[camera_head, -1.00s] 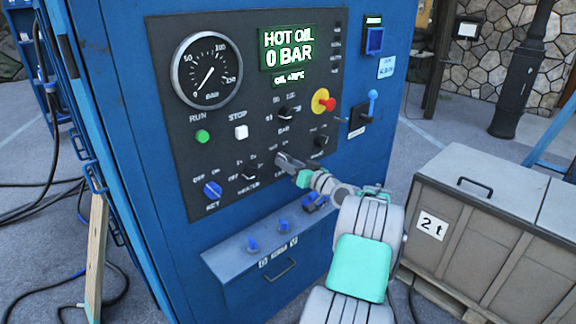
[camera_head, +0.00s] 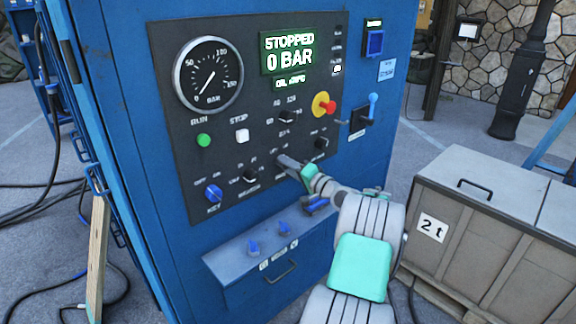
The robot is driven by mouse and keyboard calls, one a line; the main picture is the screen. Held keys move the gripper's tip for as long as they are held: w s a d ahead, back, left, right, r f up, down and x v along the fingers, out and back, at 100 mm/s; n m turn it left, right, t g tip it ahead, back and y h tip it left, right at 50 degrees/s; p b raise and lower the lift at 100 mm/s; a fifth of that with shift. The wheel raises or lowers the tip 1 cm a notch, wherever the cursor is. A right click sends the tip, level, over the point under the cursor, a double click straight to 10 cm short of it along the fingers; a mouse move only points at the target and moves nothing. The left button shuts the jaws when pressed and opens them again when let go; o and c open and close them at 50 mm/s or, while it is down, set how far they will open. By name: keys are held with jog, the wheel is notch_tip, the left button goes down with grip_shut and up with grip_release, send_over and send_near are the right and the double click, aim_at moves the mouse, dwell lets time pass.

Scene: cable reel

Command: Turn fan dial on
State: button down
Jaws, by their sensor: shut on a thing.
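My gripper (camera_head: 281,160) reaches in from the lower right to the lower row of dials on the dark control panel (camera_head: 225,150). Its fingers are shut on a dial there, in the place to the right of the heater dial. The gripper hides this dial, so its pointer cannot be read. I take it for the fan dial; its label is too small and covered to read. The display (camera_head: 289,50) reads "STOPPED 0 BAR" in white on green, with a small oil temperature line below.
The black heater dial (camera_head: 249,175) and blue key switch (camera_head: 213,193) are left of my gripper. Another black dial (camera_head: 321,143) and a red-and-yellow knob (camera_head: 324,105) are up right. Blue levers (camera_head: 283,228) stand on the ledge below. A crate (camera_head: 478,215) stands right.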

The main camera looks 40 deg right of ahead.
jog(key=shift+m, duration=0.5)
jog(key=c, duration=0.9)
grip_release()
jog(key=s+b, duration=0.1)
jog(key=s, duration=0.6)
jog(key=shift+s, duration=0.4)
